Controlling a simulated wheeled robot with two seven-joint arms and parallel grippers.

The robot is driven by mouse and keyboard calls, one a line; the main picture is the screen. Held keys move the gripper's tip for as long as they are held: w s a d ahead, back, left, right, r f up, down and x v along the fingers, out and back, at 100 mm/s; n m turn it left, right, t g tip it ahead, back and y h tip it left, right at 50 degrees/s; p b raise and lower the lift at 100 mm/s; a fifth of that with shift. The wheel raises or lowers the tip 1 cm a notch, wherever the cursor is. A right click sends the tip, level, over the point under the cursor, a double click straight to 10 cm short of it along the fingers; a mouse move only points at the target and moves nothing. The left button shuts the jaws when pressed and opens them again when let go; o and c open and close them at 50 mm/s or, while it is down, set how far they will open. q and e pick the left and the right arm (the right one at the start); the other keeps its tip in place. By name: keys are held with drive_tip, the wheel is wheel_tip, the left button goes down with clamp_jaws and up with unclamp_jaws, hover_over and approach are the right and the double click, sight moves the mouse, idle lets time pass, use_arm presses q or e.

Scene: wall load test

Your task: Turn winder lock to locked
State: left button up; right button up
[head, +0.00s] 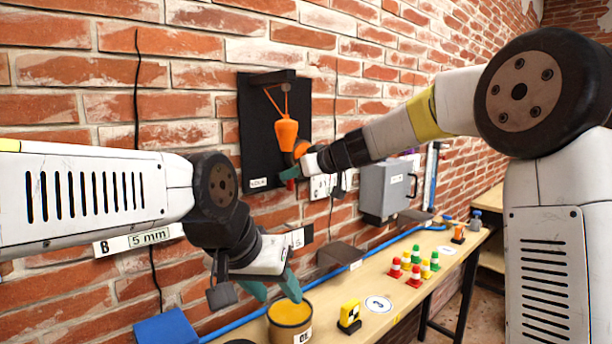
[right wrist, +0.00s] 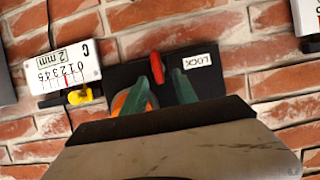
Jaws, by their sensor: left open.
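The winder lock is a small red handle (right wrist: 155,65) on a black board (right wrist: 125,75), beside a white LOCK label (right wrist: 198,60). In the head view its red part shows (head: 290,184) low on the tall black board (head: 258,130). My right gripper (right wrist: 167,76) is at the handle with its teal fingers apart. An orange disc (right wrist: 135,97) is partly hidden behind that finger. My left gripper (head: 271,287) is open and empty above the bench, near a yellow-topped can (head: 290,312).
An orange weight (head: 286,135) hangs on the board above my right gripper. A gauge marked C (right wrist: 65,72) with a yellow knob is beside the lock. A grey box (head: 384,190) is on the wall. The bench (head: 395,298) holds several small coloured pegs and a yellow block (head: 349,315).

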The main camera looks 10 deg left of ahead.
drive_tip(key=shift+w+a+f, duration=0.1)
drive_tip(key=shift+w+a, duration=0.05)
drive_tip(key=shift+a, duration=0.05)
clamp_jaws()
